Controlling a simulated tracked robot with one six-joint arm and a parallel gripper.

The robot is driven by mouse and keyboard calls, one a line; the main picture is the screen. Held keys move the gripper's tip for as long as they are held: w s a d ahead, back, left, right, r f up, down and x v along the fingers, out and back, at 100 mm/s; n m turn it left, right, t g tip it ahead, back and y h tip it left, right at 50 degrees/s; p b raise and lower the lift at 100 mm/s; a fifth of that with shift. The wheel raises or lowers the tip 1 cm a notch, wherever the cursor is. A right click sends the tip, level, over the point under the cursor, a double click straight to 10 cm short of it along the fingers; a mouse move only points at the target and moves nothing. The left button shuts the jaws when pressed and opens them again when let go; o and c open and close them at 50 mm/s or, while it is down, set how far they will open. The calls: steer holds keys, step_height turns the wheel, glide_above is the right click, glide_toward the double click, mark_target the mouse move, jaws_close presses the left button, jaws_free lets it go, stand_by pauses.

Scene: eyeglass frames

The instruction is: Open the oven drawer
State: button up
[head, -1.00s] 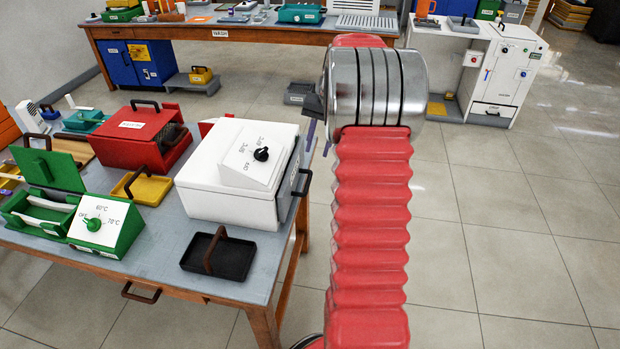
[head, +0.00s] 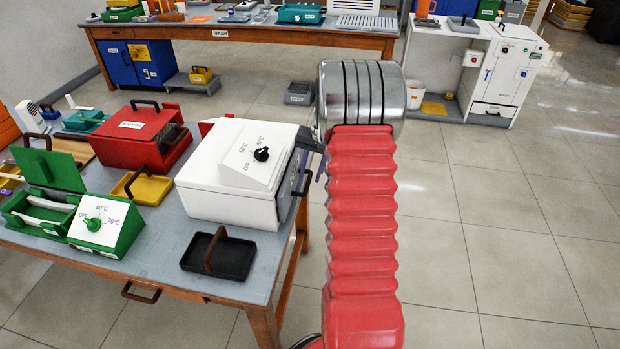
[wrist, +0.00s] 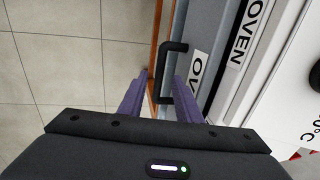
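The oven (head: 235,180) is a white box with a black dial, at the right edge of the near table. Its drawer front carries a dark handle (head: 304,183) on the right side. In the wrist view the black bar handle (wrist: 166,78) stands out from the grey drawer front (wrist: 205,75), which is labelled. My gripper (wrist: 161,82) is open, with one purple finger on each side of the handle in the picture. I cannot tell whether the fingers reach its depth or touch it. In the head view the gripper is mostly hidden behind my arm, close to the oven's right side.
A black tray (head: 222,258) stands in front of the oven on the table (head: 150,252). A red box (head: 135,140), a yellow tray (head: 145,188) and a green device (head: 105,225) are to the left. The floor (head: 490,220) to the right is clear.

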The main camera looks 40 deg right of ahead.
steer(key=shift+w+a+f, duration=0.1)
steer(key=shift+f, duration=0.65)
steer(key=shift+w+a+f, duration=0.1)
steer(key=shift+f, duration=0.6)
jaws_close()
steer(key=shift+d, duration=0.1)
